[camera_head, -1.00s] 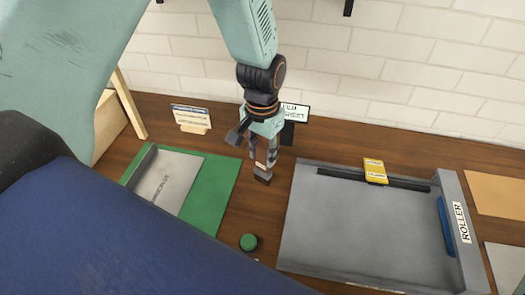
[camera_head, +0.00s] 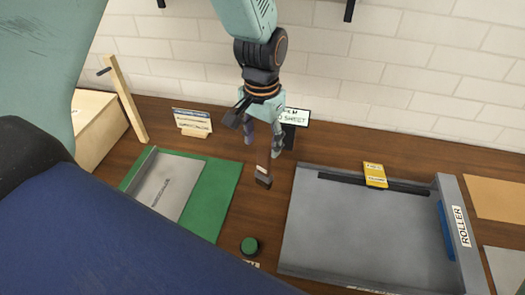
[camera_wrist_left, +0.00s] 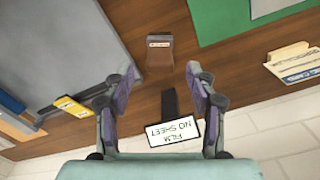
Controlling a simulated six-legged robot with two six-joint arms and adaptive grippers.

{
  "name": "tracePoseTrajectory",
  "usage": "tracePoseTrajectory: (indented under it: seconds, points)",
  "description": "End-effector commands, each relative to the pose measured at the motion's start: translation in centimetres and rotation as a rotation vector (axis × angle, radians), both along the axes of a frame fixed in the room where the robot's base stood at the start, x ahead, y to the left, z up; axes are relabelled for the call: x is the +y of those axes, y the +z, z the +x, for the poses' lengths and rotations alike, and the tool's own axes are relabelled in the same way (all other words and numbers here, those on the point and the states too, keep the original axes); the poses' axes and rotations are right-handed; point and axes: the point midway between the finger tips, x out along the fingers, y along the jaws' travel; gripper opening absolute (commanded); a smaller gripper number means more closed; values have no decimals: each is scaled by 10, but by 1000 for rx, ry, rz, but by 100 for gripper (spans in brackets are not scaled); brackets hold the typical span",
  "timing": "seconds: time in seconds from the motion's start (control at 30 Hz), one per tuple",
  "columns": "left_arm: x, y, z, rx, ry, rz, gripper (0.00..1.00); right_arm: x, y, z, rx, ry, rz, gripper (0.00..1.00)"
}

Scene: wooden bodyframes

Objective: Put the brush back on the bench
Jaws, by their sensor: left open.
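The brush (camera_head: 263,177) is a small dark brown block with a pale label, resting on the brown wooden bench (camera_head: 322,152) between the green mat and the grey roller tray. It also shows in the left wrist view (camera_wrist_left: 159,54), beyond the fingertips. My left gripper (camera_head: 263,143) is open and empty, pointing down just above and behind the brush, with a visible gap to it. In the left wrist view, the two fingers (camera_wrist_left: 161,74) are spread apart with nothing between them. My right gripper is not in view.
A sign on a dark stand (camera_head: 292,117) is close behind the left gripper. A green mat (camera_head: 218,190) with a grey plate lies left. The grey roller tray (camera_head: 360,230) lies right, a yellow tag at its back. A green round knob (camera_head: 249,245) is in front. A brick wall closes the back.

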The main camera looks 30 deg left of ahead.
Motion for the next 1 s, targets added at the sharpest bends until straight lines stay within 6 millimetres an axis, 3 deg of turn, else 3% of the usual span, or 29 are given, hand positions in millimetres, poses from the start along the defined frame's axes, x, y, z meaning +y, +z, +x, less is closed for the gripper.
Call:
tracePoseTrajectory:
  seconds: [0.2,0.4,1.0]
  points:
    - [0,43,0,-3,0,0,57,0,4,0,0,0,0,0]
    - [0,62,0,0,0,0,57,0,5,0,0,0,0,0]
    - [0,65,0,1,0,0,57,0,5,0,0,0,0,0]
